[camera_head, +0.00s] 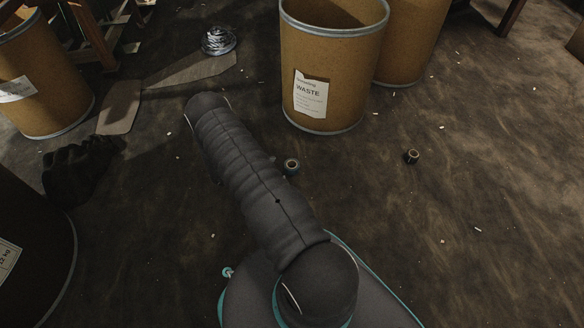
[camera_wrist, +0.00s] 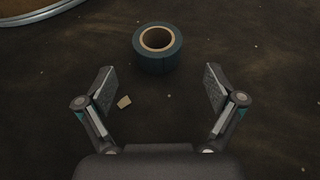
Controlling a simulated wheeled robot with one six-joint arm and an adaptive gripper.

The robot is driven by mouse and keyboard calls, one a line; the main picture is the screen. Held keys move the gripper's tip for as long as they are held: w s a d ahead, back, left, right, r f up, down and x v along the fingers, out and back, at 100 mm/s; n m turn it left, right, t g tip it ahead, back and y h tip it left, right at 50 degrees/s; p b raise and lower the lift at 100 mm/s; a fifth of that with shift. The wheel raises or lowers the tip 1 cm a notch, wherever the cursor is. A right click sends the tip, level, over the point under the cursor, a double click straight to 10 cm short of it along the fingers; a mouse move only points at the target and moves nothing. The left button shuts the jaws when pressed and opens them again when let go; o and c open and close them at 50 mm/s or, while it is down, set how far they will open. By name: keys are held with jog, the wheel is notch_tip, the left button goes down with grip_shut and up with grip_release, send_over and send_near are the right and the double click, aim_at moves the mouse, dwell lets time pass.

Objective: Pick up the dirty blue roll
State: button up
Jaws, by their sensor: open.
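A dark blue tape roll (camera_wrist: 158,60) with a tan core lies flat on the floor in the wrist view, at the upper middle. My gripper (camera_wrist: 158,84) is open and empty, its two fingers spread on either side below the roll in the picture. The roll is apart from the fingers. In the head view a small roll (camera_head: 291,166) lies on the floor just right of my arm, and another small roll (camera_head: 412,156) lies farther right. My gripper is hidden in the head view. I cannot tell from the head view which roll is bluer or dirtier.
A brown waste drum (camera_head: 352,70) stands behind the rolls, with another drum (camera_head: 410,40) behind it. A third drum (camera_head: 45,80) is at the left. A shiny crumpled ball (camera_head: 218,40) and a black lumpy bundle (camera_head: 75,172) lie on the floor. The floor at right is mostly clear.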

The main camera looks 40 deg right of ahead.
aim_at(291, 167)
jog(key=shift+b+x, duration=0.3)
jog(key=shift+x, duration=3.05)
jog(key=shift+w+r, duration=0.1)
jog(key=c, duration=1.2)
